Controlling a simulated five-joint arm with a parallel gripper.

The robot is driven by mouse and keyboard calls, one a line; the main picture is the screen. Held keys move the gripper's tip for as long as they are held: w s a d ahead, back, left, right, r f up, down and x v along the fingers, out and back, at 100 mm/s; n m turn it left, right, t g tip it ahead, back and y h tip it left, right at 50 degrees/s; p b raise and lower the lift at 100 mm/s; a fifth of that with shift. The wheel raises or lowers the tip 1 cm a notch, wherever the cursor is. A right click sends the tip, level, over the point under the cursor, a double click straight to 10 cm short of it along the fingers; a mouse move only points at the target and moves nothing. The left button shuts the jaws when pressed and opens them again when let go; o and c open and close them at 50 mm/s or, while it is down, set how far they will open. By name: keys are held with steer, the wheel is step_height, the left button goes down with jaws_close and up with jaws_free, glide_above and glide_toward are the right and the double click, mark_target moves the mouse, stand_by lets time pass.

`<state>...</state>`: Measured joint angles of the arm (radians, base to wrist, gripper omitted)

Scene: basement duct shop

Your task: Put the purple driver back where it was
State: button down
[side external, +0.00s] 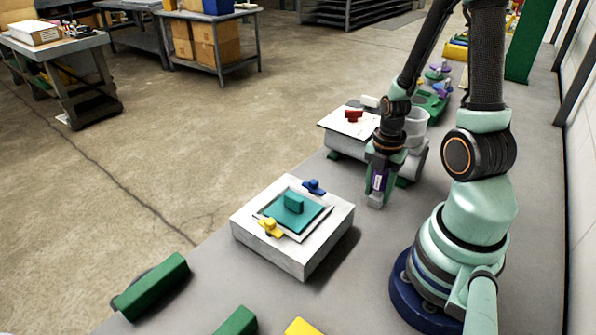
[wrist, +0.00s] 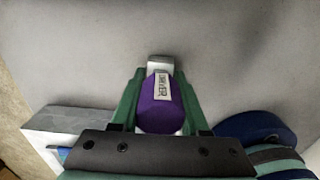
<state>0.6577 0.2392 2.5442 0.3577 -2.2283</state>
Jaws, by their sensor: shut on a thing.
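The purple driver (wrist: 160,108) is held between the green fingers of my gripper (wrist: 158,92). A label reading "DRIVER" faces the wrist camera, and a grey tip shows beyond the handle. I cannot tell whether the driver's lower end touches the bench.
A white block (side external: 272,248) with a teal plate and yellow and blue clamps stands to the left. A white-topped stand (side external: 340,125) with a red piece is behind my gripper. A green rack (side external: 430,103) is farther back. Green bars (side external: 155,285) lie near the front.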

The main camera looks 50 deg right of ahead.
steer(key=shift+f, duration=0.15)
steer(key=shift+c, duration=2)
jaws_free()
step_height(320, 180, up, 12)
steer(key=shift+r, duration=0.1)
steer(key=shift+w+r, duration=0.1)
steer(key=w+a+r+m+t, duration=0.2)
steer(key=w+a+r+m, duration=0.2)
steer(key=a+m, duration=0.3)
steer(key=w+a+r+m+t, duration=0.3)
steer(key=a+r+m, duration=0.4)
steer(key=m, duration=0.4)
steer(key=shift+w+a+t, duration=0.3)
steer(key=shift+w+a, duration=0.35)
steer(key=shift+a, duration=0.1)
